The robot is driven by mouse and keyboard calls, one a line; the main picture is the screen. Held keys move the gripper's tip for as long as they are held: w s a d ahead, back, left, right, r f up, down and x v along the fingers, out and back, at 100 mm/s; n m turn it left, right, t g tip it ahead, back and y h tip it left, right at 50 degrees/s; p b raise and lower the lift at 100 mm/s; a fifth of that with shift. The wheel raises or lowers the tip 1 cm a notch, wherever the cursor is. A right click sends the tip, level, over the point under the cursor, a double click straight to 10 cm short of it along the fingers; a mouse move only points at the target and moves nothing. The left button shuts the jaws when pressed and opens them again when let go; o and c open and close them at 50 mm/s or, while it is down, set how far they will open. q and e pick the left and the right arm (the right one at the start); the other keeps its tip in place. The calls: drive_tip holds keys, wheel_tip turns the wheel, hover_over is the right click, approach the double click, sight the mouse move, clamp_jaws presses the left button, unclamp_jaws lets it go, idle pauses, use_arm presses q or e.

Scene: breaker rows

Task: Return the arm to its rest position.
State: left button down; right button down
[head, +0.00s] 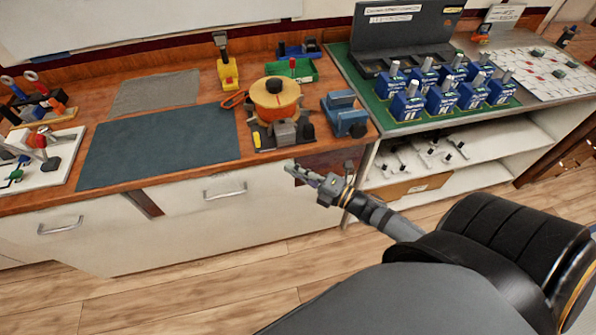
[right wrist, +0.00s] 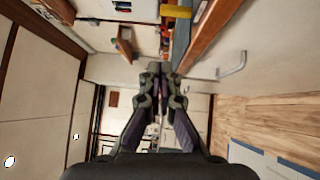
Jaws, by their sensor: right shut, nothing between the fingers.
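My right arm reaches in from the lower right of the head view. Its gripper (head: 297,172) is in the air in front of the wooden bench edge, below the orange-topped device, touching nothing. In the right wrist view the two dark fingers (right wrist: 155,70) come together at their tips, shut with nothing between them. My left gripper is in neither view.
The wooden bench (head: 175,187) with white drawers (head: 215,190) stands ahead. On it are a dark mat (head: 160,145), an orange-topped device (head: 275,100) and a blue vise (head: 345,115). Several blue breakers (head: 440,100) stand at right on a green mat. Floor in front is clear.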

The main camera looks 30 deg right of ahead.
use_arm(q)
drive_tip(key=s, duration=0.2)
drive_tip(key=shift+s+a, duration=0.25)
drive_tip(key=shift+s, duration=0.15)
use_arm(e)
drive_tip(key=shift+s+d, duration=0.25)
drive_tip(key=shift+s, duration=0.15)
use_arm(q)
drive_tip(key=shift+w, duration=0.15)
